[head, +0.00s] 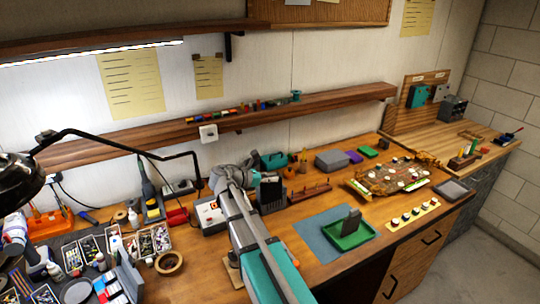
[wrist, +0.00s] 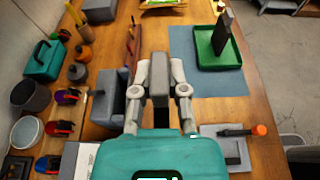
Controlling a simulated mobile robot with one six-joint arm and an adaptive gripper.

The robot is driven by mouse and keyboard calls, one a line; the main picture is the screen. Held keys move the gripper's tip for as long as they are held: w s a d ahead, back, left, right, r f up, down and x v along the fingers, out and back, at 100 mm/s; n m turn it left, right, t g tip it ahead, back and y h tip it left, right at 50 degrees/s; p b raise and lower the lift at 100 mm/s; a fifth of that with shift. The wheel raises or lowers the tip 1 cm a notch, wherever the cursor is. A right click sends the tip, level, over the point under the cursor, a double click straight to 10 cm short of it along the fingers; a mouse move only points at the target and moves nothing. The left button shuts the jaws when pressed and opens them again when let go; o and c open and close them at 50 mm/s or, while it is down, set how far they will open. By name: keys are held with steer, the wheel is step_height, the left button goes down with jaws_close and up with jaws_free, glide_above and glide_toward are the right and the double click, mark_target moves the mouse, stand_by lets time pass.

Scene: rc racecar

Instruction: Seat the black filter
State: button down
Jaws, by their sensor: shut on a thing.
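A grey-blue holder (wrist: 108,98) stands just left of the gripper in that view. A green tray (wrist: 203,57) lies on a blue mat (wrist: 185,88) ahead and to the right, with a dark slab (wrist: 222,31) standing tilted in it. In the head view the tray (head: 336,240) and slab (head: 351,221) are right of my arm; the fingers are hard to make out there.
A teal case (wrist: 44,60), a dark pot (wrist: 30,95) and orange jars (wrist: 85,54) line the left side in the wrist view. A grey plate with an orange-ended tool (wrist: 258,130) is at right. The chassis (head: 388,178) stands farther right in the head view.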

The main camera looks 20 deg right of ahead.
steer(key=w+d+r+p, duration=0.2)
steer(key=w+d, duration=0.3)
steer(key=w, duration=0.3)
steer(key=shift+w+r, duration=0.3)
steer(key=shift+w, duration=0.1)
steer(key=shift+f, duration=0.15)
steer(key=shift+f+b, duration=2.75)
steer(key=shift+b, duration=0.15)
step_height(320, 180, down, 7)
steer(key=b, duration=0.7)
stand_by(2.7)
